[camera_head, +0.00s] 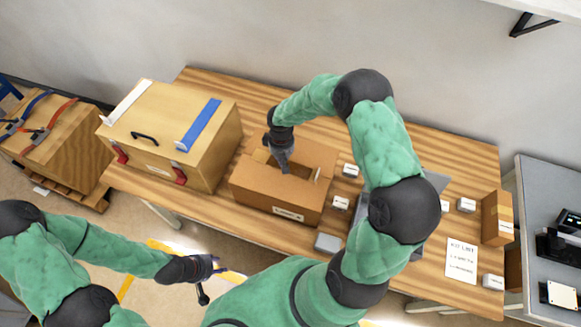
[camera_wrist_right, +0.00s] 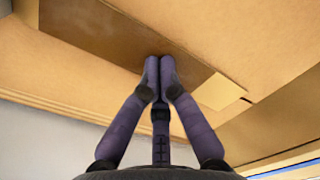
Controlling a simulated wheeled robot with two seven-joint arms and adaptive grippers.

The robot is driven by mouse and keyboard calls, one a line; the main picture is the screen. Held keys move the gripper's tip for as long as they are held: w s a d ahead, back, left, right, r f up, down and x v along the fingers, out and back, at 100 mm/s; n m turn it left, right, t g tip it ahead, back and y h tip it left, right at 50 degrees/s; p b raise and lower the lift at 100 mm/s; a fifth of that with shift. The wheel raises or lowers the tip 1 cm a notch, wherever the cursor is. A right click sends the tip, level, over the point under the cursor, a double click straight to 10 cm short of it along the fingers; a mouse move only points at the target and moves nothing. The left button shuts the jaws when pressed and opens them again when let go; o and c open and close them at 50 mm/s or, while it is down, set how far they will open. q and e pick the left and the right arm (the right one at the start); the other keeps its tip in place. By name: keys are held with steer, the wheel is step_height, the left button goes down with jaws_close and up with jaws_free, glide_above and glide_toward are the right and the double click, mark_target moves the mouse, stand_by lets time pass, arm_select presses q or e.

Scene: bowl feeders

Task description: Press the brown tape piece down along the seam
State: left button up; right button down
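The cardboard box (camera_head: 262,190) stands on the wooden table in the head view. My right gripper (camera_head: 283,166) reaches down onto the box top. In the wrist view its fingers (camera_wrist_right: 159,66) are together, with the tips at the tape; they seem to touch it, and nothing shows between them. My left gripper (camera_head: 213,284) is empty in front of the table, its fingers apart.
A wooden case (camera_head: 170,115) with a blue strip stands left of the box. Small white-labelled boxes (camera_head: 341,203), a grey block (camera_head: 327,242), a kit list sheet (camera_head: 461,259) and an upright carton (camera_head: 496,218) lie to the right. My right arm hides part of the table.

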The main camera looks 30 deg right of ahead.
mark_target(262, 157)
steer(key=shift+w+a, duration=0.1)
steer(key=shift+w, duration=0.05)
steer(key=shift+w+a+r+b, duration=0.1)
steer(key=shift+w+a+b, duration=0.1)
steer(key=shift+w+a, duration=0.3)
steer(key=shift+w+a+b, duration=0.2)
steer(key=shift+w+a, duration=0.05)
steer(key=shift+w, duration=0.3)
steer(key=shift+w+a, duration=0.1)
steer(key=shift+w+a+f+b, duration=0.2)
steer(key=shift+w+a+b, duration=0.35)
steer(key=shift+w+a, duration=0.35)
steer(key=shift+w+a+f+b, duration=0.15)
steer(key=shift+w+a+b, duration=0.45)
steer(key=shift+w, duration=0.45)
steer(key=shift+w+r+p, duration=0.15)
steer(key=shift+r+p, duration=0.55)
steer(key=shift+r, duration=0.45)
steer(key=shift+r+p, duration=1.2)
steer(key=shift+r, duration=1.25)
